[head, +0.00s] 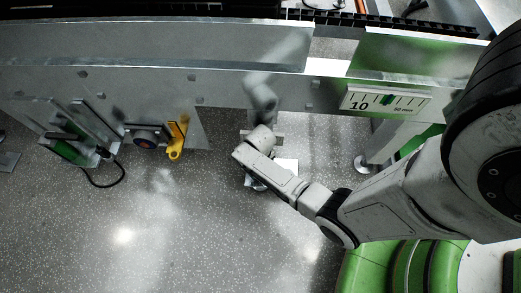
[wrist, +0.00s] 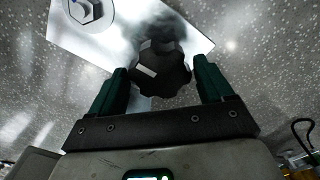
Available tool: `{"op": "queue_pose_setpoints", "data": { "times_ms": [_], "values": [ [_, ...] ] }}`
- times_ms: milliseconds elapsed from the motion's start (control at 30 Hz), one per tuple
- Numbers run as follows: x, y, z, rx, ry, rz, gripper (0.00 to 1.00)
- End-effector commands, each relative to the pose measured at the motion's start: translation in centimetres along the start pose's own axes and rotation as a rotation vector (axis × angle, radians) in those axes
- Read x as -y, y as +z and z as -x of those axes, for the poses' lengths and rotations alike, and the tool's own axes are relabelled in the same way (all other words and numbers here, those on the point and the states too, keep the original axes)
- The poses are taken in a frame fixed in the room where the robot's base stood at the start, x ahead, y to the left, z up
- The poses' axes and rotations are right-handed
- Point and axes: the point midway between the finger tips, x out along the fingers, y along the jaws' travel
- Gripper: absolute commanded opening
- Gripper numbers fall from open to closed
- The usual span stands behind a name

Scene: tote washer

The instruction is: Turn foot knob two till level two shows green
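A dark lobed knob (wrist: 160,72) with a pale mark sits between my gripper's two green fingers in the wrist view. My gripper (wrist: 160,75) appears open, with a slim gap on each side of the knob. A pale plate (wrist: 110,42) lies beneath, with a hex bolt at its upper left. In the head view my gripper (head: 256,183) is low near the floor under the machine frame, and the knob is hidden by my arm. A white scale (head: 386,100) marked 10 and 50 mm is on the frame, with a green mark near its middle. No level number is readable.
The grey machine beam (head: 150,80) runs across the back. A yellow hook-shaped part (head: 176,140) and a dark round fitting (head: 147,138) hang below it. A boxy unit with a black cable (head: 75,135) is at left. The speckled floor (head: 190,230) in front is clear.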

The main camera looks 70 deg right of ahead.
Motion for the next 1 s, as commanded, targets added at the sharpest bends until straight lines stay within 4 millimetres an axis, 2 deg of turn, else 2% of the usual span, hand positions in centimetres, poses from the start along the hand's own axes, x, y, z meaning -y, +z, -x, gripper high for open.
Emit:
{"op": "queue_pose_setpoints", "data": {
  "times_ms": [33,467,767,1000],
  "values": [
    [0.00,0.00,0.00,0.000,0.000,0.000,0.75],
    [0.00,0.01,0.01,0.000,0.000,0.000,0.35],
    [0.00,-0.01,0.13,0.000,0.000,-0.043,0.35],
    [0.04,-0.04,0.30,0.000,0.000,-0.183,0.35]
  ]
}}
